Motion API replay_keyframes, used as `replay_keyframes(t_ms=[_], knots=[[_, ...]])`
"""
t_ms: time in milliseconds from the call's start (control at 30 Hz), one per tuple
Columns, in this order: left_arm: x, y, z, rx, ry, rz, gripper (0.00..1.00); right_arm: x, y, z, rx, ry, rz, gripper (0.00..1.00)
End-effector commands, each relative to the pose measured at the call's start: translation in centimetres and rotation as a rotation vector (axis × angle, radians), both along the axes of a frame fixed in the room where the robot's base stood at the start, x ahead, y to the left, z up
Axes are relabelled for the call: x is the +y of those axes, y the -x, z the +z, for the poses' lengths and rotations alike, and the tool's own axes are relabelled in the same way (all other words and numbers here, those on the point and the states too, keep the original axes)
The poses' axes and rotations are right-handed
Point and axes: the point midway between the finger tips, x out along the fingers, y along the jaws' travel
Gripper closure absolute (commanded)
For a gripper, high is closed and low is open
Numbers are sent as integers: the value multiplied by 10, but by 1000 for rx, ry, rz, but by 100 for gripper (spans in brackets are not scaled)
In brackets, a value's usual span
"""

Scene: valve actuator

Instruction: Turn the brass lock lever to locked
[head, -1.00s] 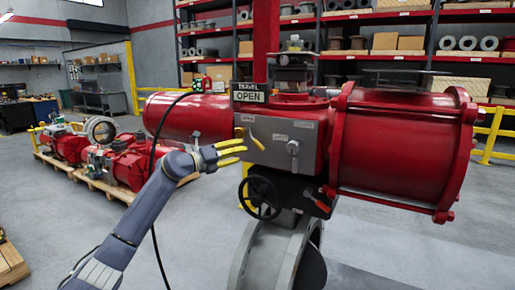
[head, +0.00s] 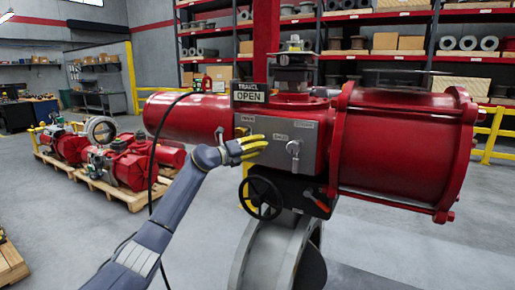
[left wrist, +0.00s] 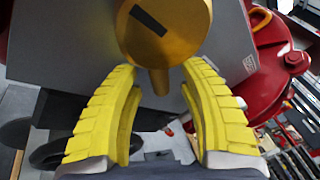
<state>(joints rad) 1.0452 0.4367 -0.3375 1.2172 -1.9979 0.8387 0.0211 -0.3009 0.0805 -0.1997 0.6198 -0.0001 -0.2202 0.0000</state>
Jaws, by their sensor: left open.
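The brass lock lever (left wrist: 165,28) fills the top middle of the left wrist view. It has a round hub with a dark slot mark and a short stem pointing down between my fingers. My left gripper (left wrist: 160,78) is open, with a yellow finger on each side of the stem. I cannot tell whether either finger touches it. In the head view my left gripper (head: 258,146) is in front of the left part of the grey control box (head: 308,150) and hides most of the lever. My right gripper is not in view.
The large red cylinder (head: 400,150) is at right. A black cable hangs beside my left arm.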

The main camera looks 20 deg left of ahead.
Motion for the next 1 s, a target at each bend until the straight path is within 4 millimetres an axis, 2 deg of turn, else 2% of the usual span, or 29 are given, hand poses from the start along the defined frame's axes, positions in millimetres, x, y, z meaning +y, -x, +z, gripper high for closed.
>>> replay_keyframes(t_ms=[100,400,500,1000], knots=[[0,0,0,0,0,0,56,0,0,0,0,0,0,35],[0,0,0,0,0,0,91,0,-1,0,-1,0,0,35],[0,0,0,0,0,0,100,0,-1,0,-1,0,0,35],[2,0,-1,-7,-27,1,100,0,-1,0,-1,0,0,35]])
